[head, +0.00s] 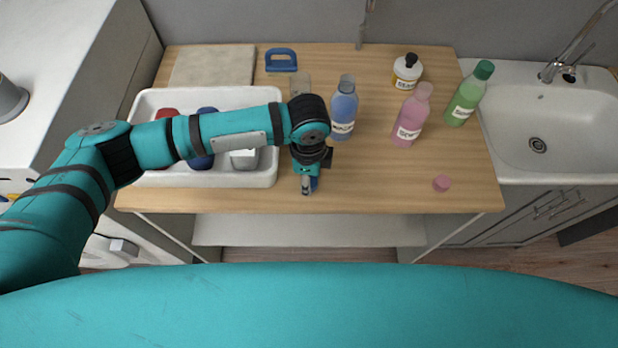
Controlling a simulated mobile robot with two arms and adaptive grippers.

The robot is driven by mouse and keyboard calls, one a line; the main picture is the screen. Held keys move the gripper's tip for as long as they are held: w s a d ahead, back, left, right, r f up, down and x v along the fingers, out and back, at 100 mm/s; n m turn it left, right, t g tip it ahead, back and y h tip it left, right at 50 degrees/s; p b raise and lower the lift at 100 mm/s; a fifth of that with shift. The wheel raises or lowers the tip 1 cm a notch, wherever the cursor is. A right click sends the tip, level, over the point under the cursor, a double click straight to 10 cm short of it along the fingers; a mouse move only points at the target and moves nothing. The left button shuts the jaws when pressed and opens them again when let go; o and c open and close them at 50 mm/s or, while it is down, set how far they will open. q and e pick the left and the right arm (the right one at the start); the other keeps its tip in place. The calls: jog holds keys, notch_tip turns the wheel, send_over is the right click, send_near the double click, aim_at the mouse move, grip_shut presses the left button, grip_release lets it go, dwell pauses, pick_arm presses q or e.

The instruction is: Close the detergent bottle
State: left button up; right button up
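A translucent blue bottle (343,112) with a white label stands upright on the wooden table; its neck looks pale and seems uncapped. A translucent pink bottle (411,117) stands to its right and also seems uncapped. A small pink cap (441,183) lies on the table in front of it. I cannot read for sure which bottle is the detergent. My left gripper (307,188) points down near the table's front edge, in front of the blue bottle. A small blue thing, possibly a cap, shows at its fingertips; whether the fingers are closed on it is unclear. My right gripper is not in view.
A green bottle (468,94) with a green cap stands by the sink (571,155). A white bottle with a black top (407,72) and a blue brush (281,60) are at the back. A white tray (262,180) lies under my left arm. The table's front right is mostly clear.

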pick_arm(q)
jog(key=shift+r+b, duration=0.4)
jog(key=shift+r, duration=0.25)
notch_tip(320, 180, up, 2)
jog(key=shift+r+b, duration=0.1)
jog(key=shift+b, duration=0.35)
jog(key=s+d+b, duration=0.1)
jog(key=s+d, duration=0.2)
jog(key=s, duration=0.4)
jog(key=s+d+r+b, duration=0.1)
jog(key=s+d+b, duration=0.1)
jog(key=s+d, duration=0.2)
jog(key=s, duration=0.3)
jog(key=shift+s+d+r, duration=0.15)
jog(key=shift+r, duration=0.1)
jog(key=w+a+r+n, duration=0.2)
jog(key=w+a+n, duration=0.1)
jog(key=a+n, duration=0.3)
jog(key=w+a+r+n, duration=0.2)
jog(key=a+n, duration=0.5)
jog(key=a, duration=0.4)
jog(key=w+a+r+n, duration=0.2)
jog(key=w+a+n, duration=0.3)
jog(key=a, duration=0.4)
jog(key=shift+r+n, duration=0.2)
jog(key=shift+n, duration=0.7)
